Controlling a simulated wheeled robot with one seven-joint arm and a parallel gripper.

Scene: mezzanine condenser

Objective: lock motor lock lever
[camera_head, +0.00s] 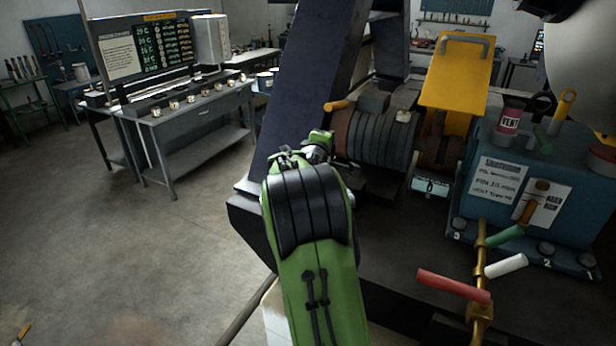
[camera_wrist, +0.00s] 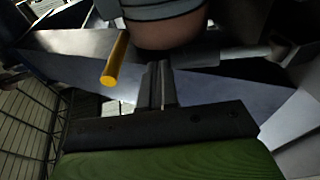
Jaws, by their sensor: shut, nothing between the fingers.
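A short yellow-orange lever (camera_head: 338,105) sticks out to the left from the top of the ribbed motor (camera_head: 375,138); I take it to be the motor lock lever. In the wrist view this lever (camera_wrist: 115,60) shows as a yellow bar just left of my fingertips, apart from them. My gripper (camera_wrist: 158,75) is shut and empty, its fingers together and pointing at the motor's rounded underside (camera_wrist: 165,30). In the head view my green arm ends close to the motor's left end, below the lever, and the fingertips are hard to make out.
A raised yellow cover (camera_head: 458,75) with a handle stands right of the motor. A teal box (camera_head: 545,190) is at the right. A brass post with red (camera_head: 453,285), green and white handles stands in front. A dark slanted beam (camera_head: 310,80) rises behind my arm. Open floor lies left.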

